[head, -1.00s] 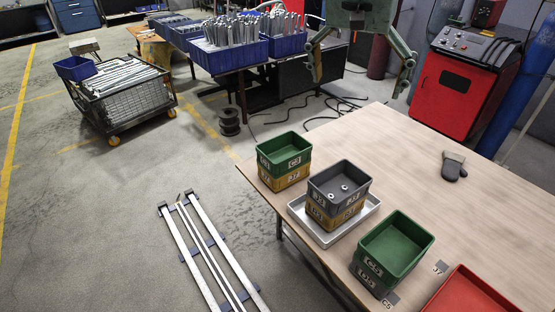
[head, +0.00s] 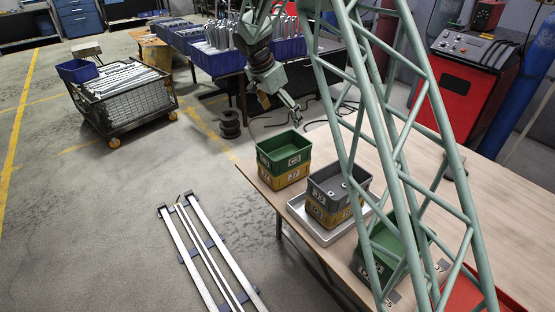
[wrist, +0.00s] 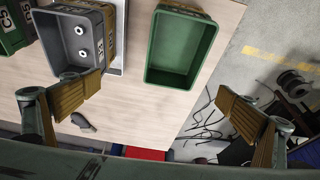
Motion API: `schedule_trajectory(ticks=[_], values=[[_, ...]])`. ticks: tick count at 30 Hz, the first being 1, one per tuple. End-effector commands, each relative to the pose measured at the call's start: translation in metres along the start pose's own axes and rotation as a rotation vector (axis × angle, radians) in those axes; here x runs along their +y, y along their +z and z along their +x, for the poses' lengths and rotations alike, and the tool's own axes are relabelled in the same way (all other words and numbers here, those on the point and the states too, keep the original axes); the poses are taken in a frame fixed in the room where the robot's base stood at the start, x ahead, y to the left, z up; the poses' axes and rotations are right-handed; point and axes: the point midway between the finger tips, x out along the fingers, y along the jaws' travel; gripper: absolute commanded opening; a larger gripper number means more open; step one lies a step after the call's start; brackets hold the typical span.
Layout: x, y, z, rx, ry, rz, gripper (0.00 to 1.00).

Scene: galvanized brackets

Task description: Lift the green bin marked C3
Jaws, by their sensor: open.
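The green bin marked C3 (head: 283,158) sits on top of a yellow bin (head: 280,179) at the table's far left corner. It is empty in the wrist view (wrist: 152,60), where the label is not readable. My gripper (head: 292,112) is above and behind this bin in the head view, apart from it. In the wrist view my gripper (wrist: 160,92) is open and empty, its two yellow-brown padded fingers spread wide. The bin appears beyond the fingertips, near the top centre, with neither finger touching it.
A grey bin (head: 325,195) holding two nuts is stacked on another yellow bin on a metal tray (head: 298,213), just right of C3. Another green bin (head: 372,260), marked C5, stands nearer, partly behind my arm. The wooden table (head: 505,190) has free room at right.

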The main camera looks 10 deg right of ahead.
Motion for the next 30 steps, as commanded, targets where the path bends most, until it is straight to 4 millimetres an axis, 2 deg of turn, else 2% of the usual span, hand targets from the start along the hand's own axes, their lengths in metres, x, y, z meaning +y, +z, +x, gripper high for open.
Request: schedule_trajectory(ticks=[1,3,7,12,23,30], values=[[-0.010,0.005,0.018,0.003,0.005,0.014,1.00],[-0.020,0.009,0.035,0.009,0.009,0.036,1.00],[-0.032,0.013,0.056,0.017,0.013,0.065,1.00],[-0.037,0.015,0.063,0.021,0.013,0.077,1.00],[-0.036,0.015,0.064,0.020,0.014,0.076,1.00],[-0.035,0.015,0.082,0.020,0.016,0.075,1.00]])
